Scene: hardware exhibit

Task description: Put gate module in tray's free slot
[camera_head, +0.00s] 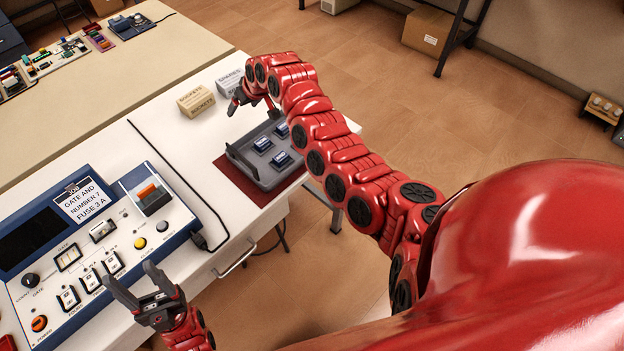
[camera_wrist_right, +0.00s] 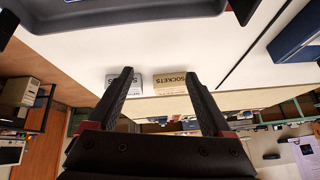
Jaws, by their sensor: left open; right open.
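A dark grey tray (camera_head: 243,165) sits on a dark red mat at the table's far right corner. Three small modules (camera_head: 262,144) with blue and pale tops stand in it; I cannot read which is which. A free slot seems to be at its near left part. A dark block with an orange top (camera_head: 152,194) sits in the blue-and-white console; I cannot tell if it is the gate module. My right gripper (camera_head: 254,108) is open and empty beyond the tray, also seen in the right wrist view (camera_wrist_right: 159,76). My left gripper (camera_head: 130,275) is open and empty over the console's near edge.
The console (camera_head: 95,240) has switches, knobs and a label reading "GATE AND NUMBER 7 FUSE 3 A". A black cable lies between it and the tray. A sockets box (camera_head: 196,102) and a second labelled box (camera_head: 229,82) stand behind the tray. White tabletop is clear left of the mat.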

